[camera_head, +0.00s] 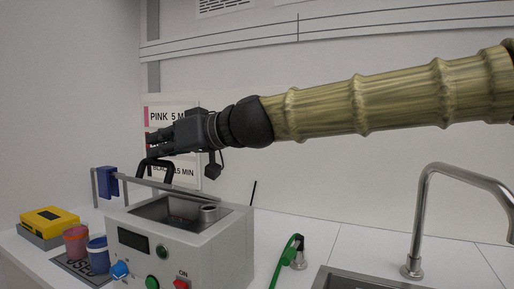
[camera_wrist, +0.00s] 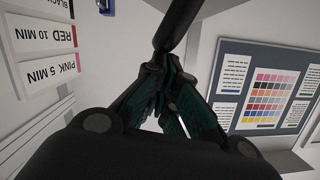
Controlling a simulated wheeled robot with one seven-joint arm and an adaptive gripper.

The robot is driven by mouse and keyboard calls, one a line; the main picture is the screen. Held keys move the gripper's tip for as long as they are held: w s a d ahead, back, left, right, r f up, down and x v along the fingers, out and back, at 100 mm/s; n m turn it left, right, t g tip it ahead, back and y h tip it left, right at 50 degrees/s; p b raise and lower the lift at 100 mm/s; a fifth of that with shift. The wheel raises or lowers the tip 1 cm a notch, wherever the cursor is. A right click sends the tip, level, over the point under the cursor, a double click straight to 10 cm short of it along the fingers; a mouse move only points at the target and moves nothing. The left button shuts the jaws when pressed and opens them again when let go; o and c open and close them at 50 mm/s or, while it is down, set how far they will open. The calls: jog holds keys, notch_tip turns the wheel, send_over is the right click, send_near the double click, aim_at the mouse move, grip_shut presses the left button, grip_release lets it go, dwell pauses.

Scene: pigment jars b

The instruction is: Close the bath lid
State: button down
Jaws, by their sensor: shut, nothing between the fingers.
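The bath (camera_head: 215,258) is a light grey box with a display, knobs and buttons on its front. Its top opening (camera_head: 168,210) is uncovered in the head view, with a small round metal cup (camera_head: 209,213) at its right end. A thin grey edge, probably the lid (camera_head: 130,183), runs along the back of the bath; its exact tilt is hard to tell. A black handle (camera_head: 143,172) rises by it. My gripper (camera_head: 150,143) is shut and empty, just above the handle; contact is unclear. In the wrist view the fingertips (camera_wrist: 155,85) are together near a dark bar.
Red (camera_head: 76,241) and blue (camera_head: 98,254) jars stand on a dark mat left of the bath. A yellow-topped box (camera_head: 50,220) is behind them. A green hose (camera_head: 288,262), sink (camera_head: 365,280) and tall faucet (camera_head: 414,265) are at right. Labels (camera_head: 172,115) hang behind my gripper.

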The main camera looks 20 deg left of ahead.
aim_at(144, 164)
jog(key=s+f+n+b, duration=0.1)
jog(key=s+a+f+n+b, duration=0.1)
jog(key=s+f, duration=0.1)
jog(key=shift+a+f+t, duration=0.15)
jog(key=shift+f+t, duration=0.05)
jog(key=shift+t, duration=0.1)
jog(key=shift+s+d+f+n+t+b, duration=0.4)
jog(key=shift+d+f+n+b, duration=0.1)
jog(key=shift+f+n+b, duration=0.15)
jog(key=shift+w, duration=0.1)
dwell(0.6)
